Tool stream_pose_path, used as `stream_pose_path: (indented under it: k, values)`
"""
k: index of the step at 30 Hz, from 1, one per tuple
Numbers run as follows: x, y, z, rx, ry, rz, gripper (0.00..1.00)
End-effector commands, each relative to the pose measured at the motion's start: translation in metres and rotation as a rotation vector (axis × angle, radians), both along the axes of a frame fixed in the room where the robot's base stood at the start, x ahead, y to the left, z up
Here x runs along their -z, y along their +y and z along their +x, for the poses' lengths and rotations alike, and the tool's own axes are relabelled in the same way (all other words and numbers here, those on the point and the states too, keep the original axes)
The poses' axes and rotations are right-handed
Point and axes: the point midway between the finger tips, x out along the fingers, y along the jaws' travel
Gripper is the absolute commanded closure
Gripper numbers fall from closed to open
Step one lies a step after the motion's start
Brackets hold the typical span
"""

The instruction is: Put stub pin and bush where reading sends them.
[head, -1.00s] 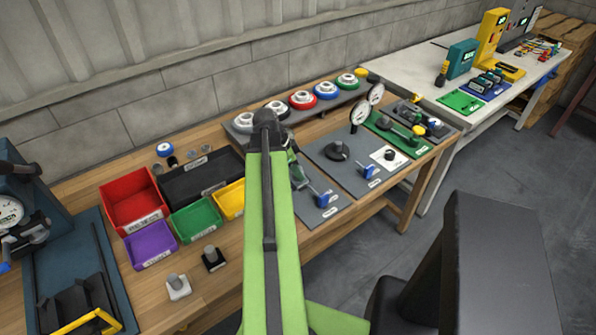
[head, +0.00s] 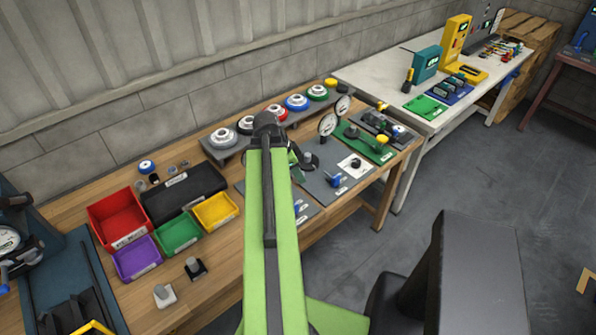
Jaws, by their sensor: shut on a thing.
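My green arm reaches over the bench, and a dark part of my gripper (head: 298,163) shows just right of its far end. The gripper is shut on a part that the arm hides; I cannot tell which. A grey cylinder stands on a white block (head: 166,297), and another on a black block (head: 195,268), at the bench front; I cannot tell whether either is the stub pin or bush. Dial gauges (head: 328,125) (head: 343,106) stand on the fixture plates right of my gripper; their readings are too small to make out.
Red (head: 92,218), purple (head: 120,268), green (head: 160,243), yellow (head: 197,222) and black (head: 150,203) bins stand left of my arm. Several coloured ring stands line a grey shelf (head: 205,141) behind. A white table (head: 375,78) stands right.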

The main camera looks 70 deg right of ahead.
Motion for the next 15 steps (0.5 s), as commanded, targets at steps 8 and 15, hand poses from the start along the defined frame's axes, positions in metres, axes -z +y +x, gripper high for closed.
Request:
stream_pose_path:
  k: [8, 15]
  values:
    - [-0.008, 0.0, -0.001, 0.002, 0.0, 0.0, 1.0]
    - [-0.025, -0.001, -0.001, 0.003, 0.0, 0.0, 1.0]
